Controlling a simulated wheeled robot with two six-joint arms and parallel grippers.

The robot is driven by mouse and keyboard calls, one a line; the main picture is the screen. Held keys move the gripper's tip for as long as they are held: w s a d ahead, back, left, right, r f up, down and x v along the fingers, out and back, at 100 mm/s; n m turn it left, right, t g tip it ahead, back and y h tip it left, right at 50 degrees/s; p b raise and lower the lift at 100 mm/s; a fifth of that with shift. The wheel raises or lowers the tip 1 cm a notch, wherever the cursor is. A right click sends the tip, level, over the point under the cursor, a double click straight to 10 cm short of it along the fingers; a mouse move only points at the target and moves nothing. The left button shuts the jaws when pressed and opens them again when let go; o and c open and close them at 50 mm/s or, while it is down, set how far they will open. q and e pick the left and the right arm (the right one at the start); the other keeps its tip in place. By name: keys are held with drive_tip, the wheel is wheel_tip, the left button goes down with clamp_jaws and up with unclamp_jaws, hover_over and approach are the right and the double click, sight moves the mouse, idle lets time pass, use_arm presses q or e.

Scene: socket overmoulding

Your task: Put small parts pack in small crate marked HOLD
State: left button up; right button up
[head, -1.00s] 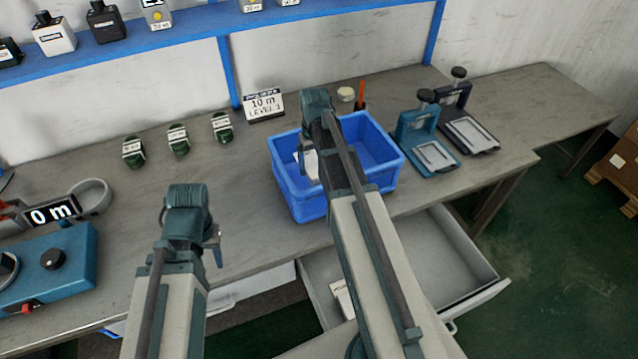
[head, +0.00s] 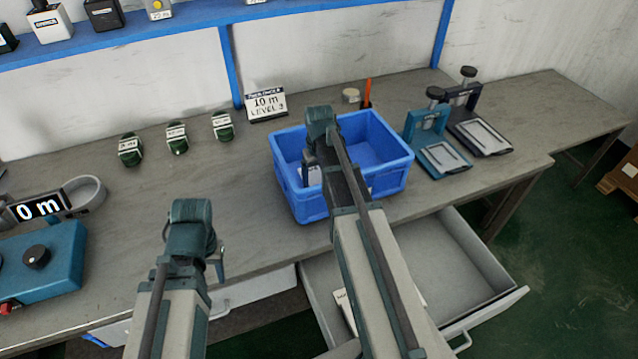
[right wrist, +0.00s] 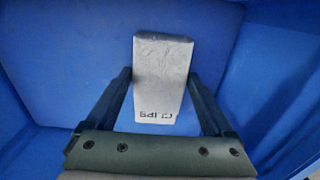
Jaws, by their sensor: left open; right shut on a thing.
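The small parts pack is a pale grey-white packet (right wrist: 162,75) with "CLIPS" printed on it. My right gripper (right wrist: 160,88) is shut on it, one finger at each side. The blue crate (head: 385,185) stands on the bench, and its blue walls surround the pack in the right wrist view. In the head view the pack (head: 313,175) shows partly behind my right gripper (head: 311,160), inside the crate's left part. I cannot tell if it touches the floor. No HOLD mark is visible. My left gripper (head: 216,262) is open and empty over the bench's front edge.
An open drawer (head: 470,260) below the crate holds a white item. Two clamp stands (head: 440,150) are right of the crate. A blue device (head: 45,265) is at left.

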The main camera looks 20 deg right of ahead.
sight(319, 182)
drive_tip(key=shift+f, duration=0.15)
drive_tip(key=o, duration=1.1)
drive_tip(key=shift+r, duration=0.2)
wheel_tip(319, 182, up, 12)
drive_tip(key=p, duration=1.2)
